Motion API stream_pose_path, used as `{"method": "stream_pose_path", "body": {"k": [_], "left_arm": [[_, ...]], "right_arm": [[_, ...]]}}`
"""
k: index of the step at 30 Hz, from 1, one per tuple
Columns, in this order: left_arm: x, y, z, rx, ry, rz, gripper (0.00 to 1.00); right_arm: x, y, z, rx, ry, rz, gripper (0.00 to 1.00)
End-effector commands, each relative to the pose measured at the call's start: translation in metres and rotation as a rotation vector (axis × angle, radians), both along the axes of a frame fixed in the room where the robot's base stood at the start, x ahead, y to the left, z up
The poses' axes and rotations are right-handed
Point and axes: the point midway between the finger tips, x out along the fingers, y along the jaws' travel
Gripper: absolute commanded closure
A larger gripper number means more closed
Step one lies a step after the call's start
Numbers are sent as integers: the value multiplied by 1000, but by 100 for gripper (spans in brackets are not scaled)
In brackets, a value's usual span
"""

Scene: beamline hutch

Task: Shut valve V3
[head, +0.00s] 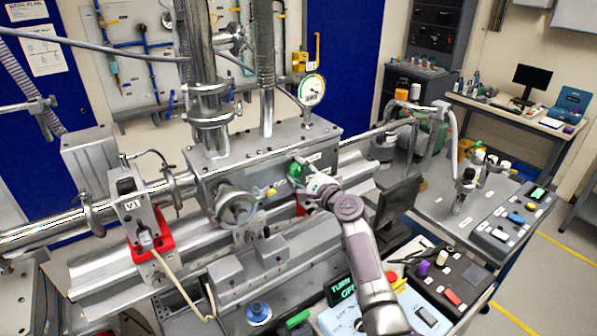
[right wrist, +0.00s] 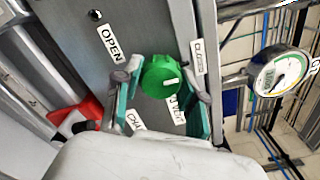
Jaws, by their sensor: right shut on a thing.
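A round green knob (right wrist: 160,78) with a white mark sits on the grey metal box in the right wrist view. The mark is on the knob's right side, on the side of the CLOSED label (right wrist: 197,57). The OPEN label (right wrist: 110,43) is at upper left. The label below the knob is partly covered; VENT can be read, but I cannot read V3. My right gripper (right wrist: 160,92) is shut on the green knob, one finger on each side. In the head view the knob (head: 296,172) shows at the tip of my right gripper (head: 306,181). My left gripper is not in view.
A round gauge (head: 312,90) stands above the box's right end. A V1 unit (head: 133,206) with a red part stands further left. A dark screen (head: 399,200) and a bench (head: 450,212) are at right.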

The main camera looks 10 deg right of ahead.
Motion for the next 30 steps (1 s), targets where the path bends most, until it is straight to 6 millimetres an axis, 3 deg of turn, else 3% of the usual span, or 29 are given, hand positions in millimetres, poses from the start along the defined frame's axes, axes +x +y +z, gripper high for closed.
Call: {"method": "stream_pose_path", "body": {"k": [3, 4, 8, 20, 26, 30], "left_arm": [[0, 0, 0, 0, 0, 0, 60], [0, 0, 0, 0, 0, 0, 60], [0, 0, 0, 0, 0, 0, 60], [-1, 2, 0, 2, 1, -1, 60], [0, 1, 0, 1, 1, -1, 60], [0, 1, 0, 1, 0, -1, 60]], "right_arm": [[0, 0, -2, 1, 4, 0, 94], [0, 0, -2, 1, 4, 0, 57], [0, 0, -2, 1, 4, 1, 36], [-4, -2, -1, -2, 0, -1, 34], [-29, -13, -2, -2, 1, -2, 34], [-56, -23, -2, -3, 2, -1, 34]]}}
